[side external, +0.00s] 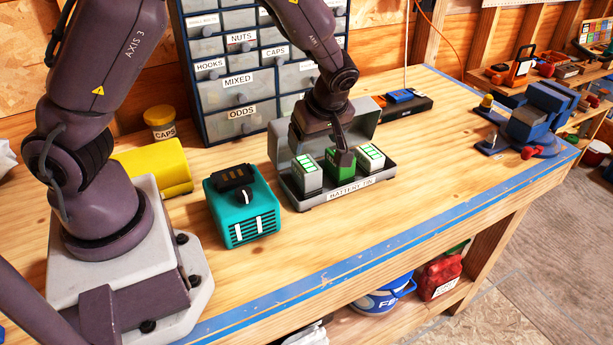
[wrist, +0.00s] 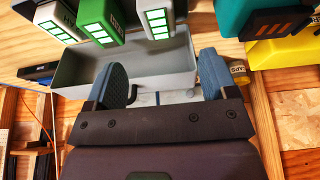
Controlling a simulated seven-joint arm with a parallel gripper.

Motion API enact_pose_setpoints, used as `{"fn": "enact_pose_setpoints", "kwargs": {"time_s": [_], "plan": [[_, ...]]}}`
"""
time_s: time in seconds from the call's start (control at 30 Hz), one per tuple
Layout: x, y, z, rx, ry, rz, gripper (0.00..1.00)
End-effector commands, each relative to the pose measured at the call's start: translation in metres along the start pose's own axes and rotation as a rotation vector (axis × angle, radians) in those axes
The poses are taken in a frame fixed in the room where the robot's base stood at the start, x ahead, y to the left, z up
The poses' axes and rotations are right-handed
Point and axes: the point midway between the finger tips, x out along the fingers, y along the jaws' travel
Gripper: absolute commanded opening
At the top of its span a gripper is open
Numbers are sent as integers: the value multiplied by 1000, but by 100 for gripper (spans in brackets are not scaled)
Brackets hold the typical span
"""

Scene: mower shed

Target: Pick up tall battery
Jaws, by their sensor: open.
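Three batteries stand upright in a grey metal battery tin (side external: 336,193): a light grey one (side external: 308,180) at left, a green one (side external: 339,171) in the middle and another light one (side external: 371,158) at right. I cannot tell for certain which is the tall battery. My gripper (side external: 343,156) overlaps the green battery's upper part in the side view; contact is unclear. In the wrist view, my open fingers (wrist: 165,72) have no battery between them. The green battery (wrist: 101,24) and both light ones are at the top edge, partly cut off.
The tin's raised lid (side external: 366,121) stands behind the batteries. A teal charger (side external: 243,207) is at left, with a yellow block (side external: 155,168) beyond it. A drawer cabinet (side external: 238,60) stands behind.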

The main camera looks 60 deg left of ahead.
Motion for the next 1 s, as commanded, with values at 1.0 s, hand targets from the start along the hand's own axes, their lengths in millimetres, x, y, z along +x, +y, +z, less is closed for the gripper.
{"fn": "enact_pose_setpoints", "kwargs": {"time_s": [1.0], "plan": [[106, 2, 0, 4, -1, 0, 79]]}}
